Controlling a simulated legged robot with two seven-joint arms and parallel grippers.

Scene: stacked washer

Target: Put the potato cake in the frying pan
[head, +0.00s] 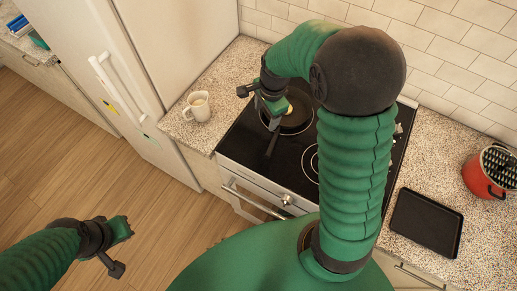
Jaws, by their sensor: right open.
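The dark frying pan (299,122) sits on the black stovetop, with its handle pointing toward the front edge. A small yellowish piece, which looks like the potato cake (290,109), lies inside the pan and is partly hidden by my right gripper. My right gripper (260,99) is open at the pan's left side, with its fingers spread. I cannot tell its exact height above the pan. My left gripper (119,250) is open and empty over the wooden floor, away from the stove.
A white mug (198,106) stands on the speckled counter left of the stove, beside the fridge (108,75). A black tray (426,222) and a red pot (482,178) with a dark rack-like item are on the right counter. My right arm hides part of the stovetop.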

